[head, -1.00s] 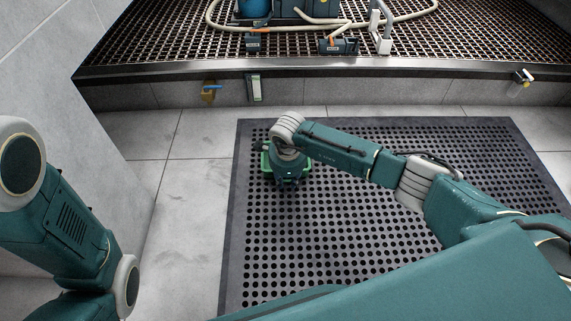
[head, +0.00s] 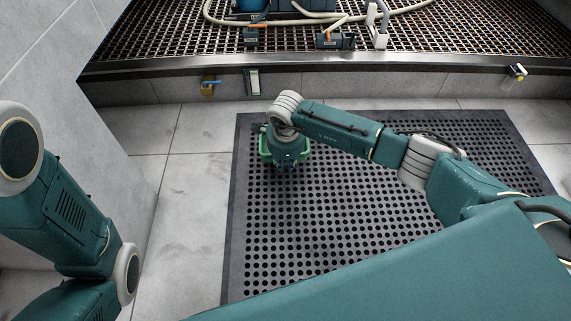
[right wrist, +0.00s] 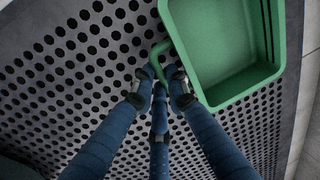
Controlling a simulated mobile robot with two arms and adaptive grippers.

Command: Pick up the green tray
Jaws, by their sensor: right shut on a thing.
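The green tray (head: 265,146) shows in the head view over the far left part of the black mat, partly hidden by my right wrist. In the right wrist view the tray (right wrist: 222,45) fills the upper right, with its open inside, rim and a looped handle (right wrist: 158,52) in sight. My right gripper (right wrist: 161,76) is shut on the tray at this handle, its blue fingers closed around it. In the head view the right gripper (head: 285,158) points down at the tray. I cannot tell how far the tray is above the mat. My left gripper is out of view.
The black perforated mat (head: 330,240) lies on pale floor tiles (head: 190,210). Behind it is a raised ledge with a metal grating (head: 180,45), holding a hose and equipment. A grey wall (head: 85,130) stands at the left, near my left arm.

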